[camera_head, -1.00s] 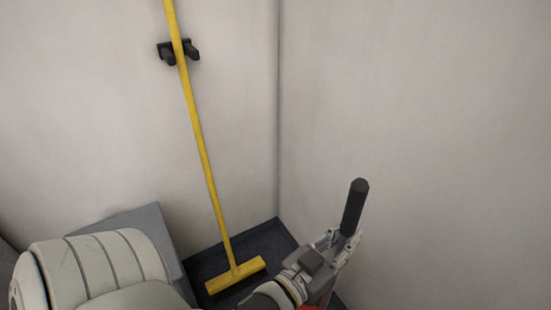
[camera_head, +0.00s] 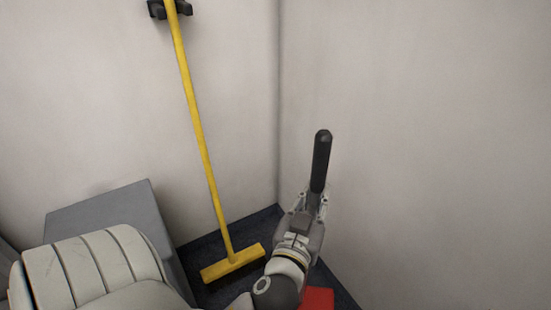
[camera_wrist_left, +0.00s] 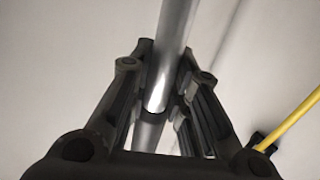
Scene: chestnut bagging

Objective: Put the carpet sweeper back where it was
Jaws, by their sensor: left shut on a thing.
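The carpet sweeper shows in the head view as a black handle grip (camera_head: 321,160) pointing up and a red part (camera_head: 318,298) low down, which appears to be its head. Its silver pole (camera_wrist_left: 172,45) runs between the fingers in the left wrist view. My left gripper (camera_head: 316,206) is shut on the pole just below the black grip and holds the sweeper nearly upright, in front of the room corner. The left wrist view shows both fingers (camera_wrist_left: 158,110) around the pole. My wrist hides the lower pole, and I cannot tell whether the sweeper touches the floor.
A yellow broom (camera_head: 202,150) leans in a black wall holder (camera_head: 168,9), its head on the dark floor mat (camera_head: 205,248) left of my gripper. A grey box (camera_head: 110,215) stands at the left. White walls meet in a corner behind; the right wall is bare.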

